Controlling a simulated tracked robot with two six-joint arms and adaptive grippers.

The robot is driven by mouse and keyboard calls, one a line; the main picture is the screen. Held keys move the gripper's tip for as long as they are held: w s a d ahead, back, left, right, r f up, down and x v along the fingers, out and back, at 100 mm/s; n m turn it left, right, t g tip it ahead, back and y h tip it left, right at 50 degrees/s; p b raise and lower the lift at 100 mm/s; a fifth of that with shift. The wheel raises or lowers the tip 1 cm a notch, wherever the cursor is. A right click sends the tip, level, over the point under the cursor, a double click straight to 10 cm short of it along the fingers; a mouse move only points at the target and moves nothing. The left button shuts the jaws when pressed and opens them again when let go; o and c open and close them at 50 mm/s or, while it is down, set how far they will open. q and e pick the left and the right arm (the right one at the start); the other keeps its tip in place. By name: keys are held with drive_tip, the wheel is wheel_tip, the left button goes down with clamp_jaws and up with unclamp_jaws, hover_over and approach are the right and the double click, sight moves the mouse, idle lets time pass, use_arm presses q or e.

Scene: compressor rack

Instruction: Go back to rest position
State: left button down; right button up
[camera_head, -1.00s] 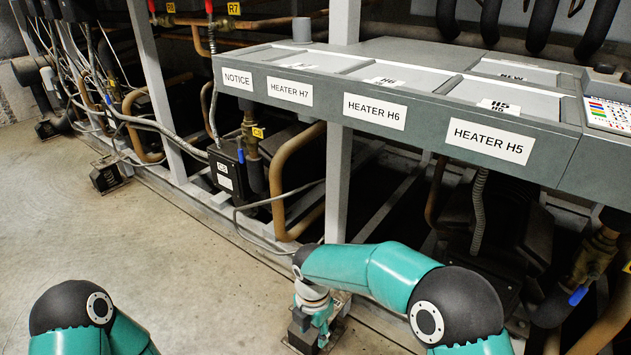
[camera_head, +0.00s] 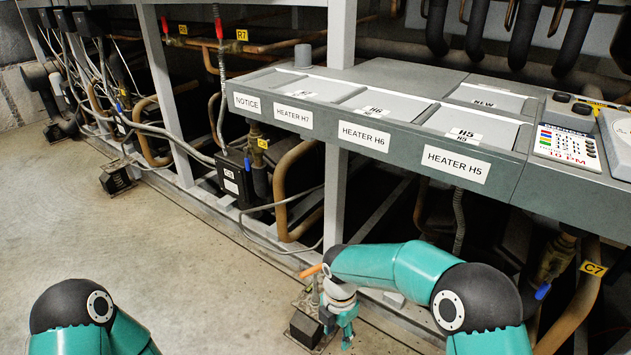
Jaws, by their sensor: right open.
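My right arm comes in from the lower right, and its teal gripper (camera_head: 346,335) points down in front of the rack's lower rail. It is open, with nothing seen between its fingers. Its fingertips are small in this view and lie close to a dark foot block of the rack (camera_head: 305,328); I cannot tell whether they touch. Of my left arm only a dark and teal joint shows at the lower left; its gripper is out of view.
A grey tray shelf (camera_head: 400,148) labelled NOTICE and HEATER H7, H6, H5 overhangs behind my right arm. A colour-coded card (camera_head: 568,142) lies at its right. Pipes and a C7-tagged pipe (camera_head: 583,300) fill the rack. The concrete floor (camera_head: 150,245) at left is clear.

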drive_tip(key=s+d+r+m+g+y+p, duration=0.15)
drive_tip(key=s+d+r+p, duration=0.3)
drive_tip(key=p, duration=0.45)
drive_tip(key=s+d+r+m+g+p, duration=0.1)
drive_tip(key=s+d+r+m+p, duration=0.2)
drive_tip(key=s+r+p, duration=0.45)
drive_tip(key=s+r+m+t+y+p, duration=0.1)
drive_tip(key=s+m+p, duration=0.4)
drive_tip(key=m, duration=0.7)
drive_tip(key=s+r+m+t+y+p, duration=0.1)
drive_tip(key=s+r+m+t+p, duration=0.2)
drive_tip(key=m, duration=0.9)
drive_tip(key=s+p, duration=0.2)
drive_tip(key=p, duration=0.2)
drive_tip(key=shift+a+r+y, duration=0.15)
drive_tip(key=shift+r+y, duration=0.2)
